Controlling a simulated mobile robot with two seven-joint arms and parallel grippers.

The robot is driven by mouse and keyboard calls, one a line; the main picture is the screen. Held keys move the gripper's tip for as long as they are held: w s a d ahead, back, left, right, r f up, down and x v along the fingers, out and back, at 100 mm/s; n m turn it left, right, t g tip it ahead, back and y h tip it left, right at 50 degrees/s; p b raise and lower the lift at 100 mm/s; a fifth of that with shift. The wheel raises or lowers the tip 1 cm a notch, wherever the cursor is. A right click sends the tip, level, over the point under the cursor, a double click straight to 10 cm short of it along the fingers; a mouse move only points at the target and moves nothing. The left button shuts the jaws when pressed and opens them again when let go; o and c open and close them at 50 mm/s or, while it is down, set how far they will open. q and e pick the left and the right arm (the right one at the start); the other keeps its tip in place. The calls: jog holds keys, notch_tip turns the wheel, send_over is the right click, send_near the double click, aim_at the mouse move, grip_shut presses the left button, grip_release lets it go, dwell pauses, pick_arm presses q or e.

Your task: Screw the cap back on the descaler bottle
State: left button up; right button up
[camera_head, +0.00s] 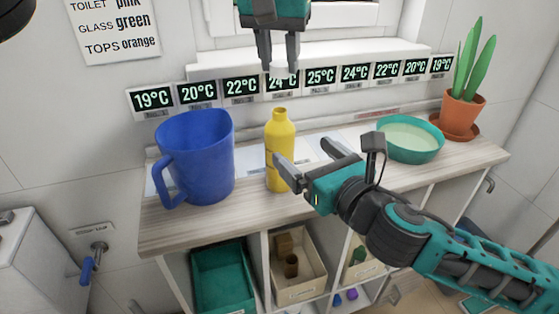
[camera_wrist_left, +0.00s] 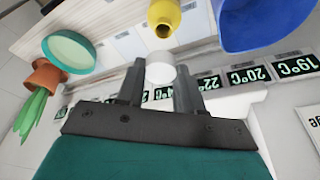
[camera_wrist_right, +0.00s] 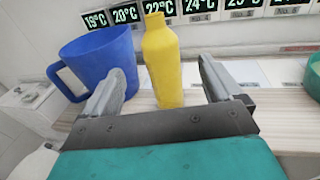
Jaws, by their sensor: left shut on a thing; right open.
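The yellow descaler bottle (camera_head: 281,145) stands upright and uncapped on the wooden counter, its open neck facing up. It also shows in the left wrist view (camera_wrist_left: 164,14) and the right wrist view (camera_wrist_right: 162,65). My left gripper (camera_head: 279,62) is above the bottle, shut on a white cap (camera_wrist_left: 160,67). The cap is apart from the neck; in the head view it is hard to make out against the pale wall. My right gripper (camera_head: 305,156) is open and empty at the bottle's right front side. In the right wrist view the bottle appears between its fingers, seemingly just beyond the tips.
A big blue mug (camera_head: 203,160) stands left of the bottle. A teal bowl (camera_head: 411,149) and a potted plant (camera_head: 460,112) stand to the right. A row of temperature displays (camera_head: 321,77) lines the ledge behind. Below the counter (camera_head: 205,222) are shelves with bins (camera_head: 221,284).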

jog(key=x, duration=1.1)
jog(key=shift+w+a, duration=0.25)
jog(key=shift+w, duration=0.1)
jog(key=c, duration=1.5)
pick_arm(q)
send_over(281, 108)
jog(key=s, duration=0.1)
jog(key=shift+s+a+f, duration=0.1)
jog(key=shift+f, duration=1.15)
jog(key=shift+s+a+f, duration=0.1)
jog(key=shift+f, duration=1.1)
